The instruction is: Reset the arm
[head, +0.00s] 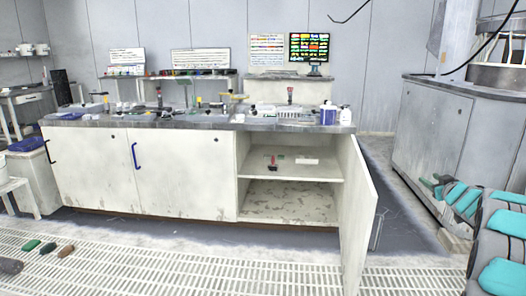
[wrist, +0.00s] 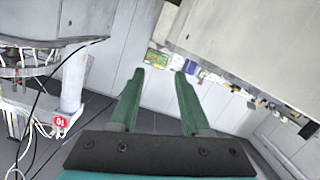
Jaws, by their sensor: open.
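My gripper (wrist: 161,74) is open in the wrist view. Its two green fingers stand apart with nothing between them. The wrist view is tilted, with a pale wall behind the fingers. In the head view, parts of my own arm with teal pads (head: 500,235) show at the lower right edge.
A long bench (head: 180,124) carries several small items and bottles. Its right cabinet door (head: 356,215) stands open, with a small red and black item (head: 272,163) on the shelf. A grey cabinet (head: 425,135) stands at right. The grated floor (head: 190,260) in front is mostly clear.

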